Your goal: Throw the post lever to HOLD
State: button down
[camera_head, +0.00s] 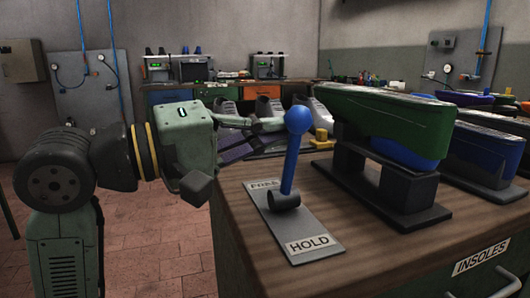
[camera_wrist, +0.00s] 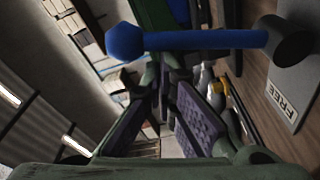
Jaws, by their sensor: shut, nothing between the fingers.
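The post lever has a blue shaft and ball knob (camera_head: 299,120) on a dark pivot (camera_head: 284,199). It stands nearly upright, leaning slightly right in the head view. Its grey plate (camera_head: 290,222) reads HOLD at the near end and FREE at the far end, where the label is partly hidden. My gripper (camera_head: 282,124) is shut and empty, level with the knob and on its far left side. In the wrist view the lever (camera_wrist: 200,40) crosses above and in front of my fingertips (camera_wrist: 158,80). I cannot tell whether they touch it.
The plate is on a wooden bench top (camera_head: 375,245). A green and blue press-like block (camera_head: 385,125) on a dark stand is close to the lever's right. A yellow piece (camera_head: 321,138) and grey shoe forms stand behind. The bench front carries an INSOLES label (camera_head: 481,257).

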jog(key=shift+s+d+f+m+b, duration=0.1)
jog(key=shift+s+d+m+b, duration=0.1)
jog(key=shift+s+m+b, duration=0.45)
jog(key=shift+s+d+f+m+b, duration=0.15)
jog(key=shift+s+m+b, duration=0.35)
jog(key=shift+m, duration=0.25)
jog(key=shift+r, duration=0.1)
jog(key=shift+r, duration=0.15)
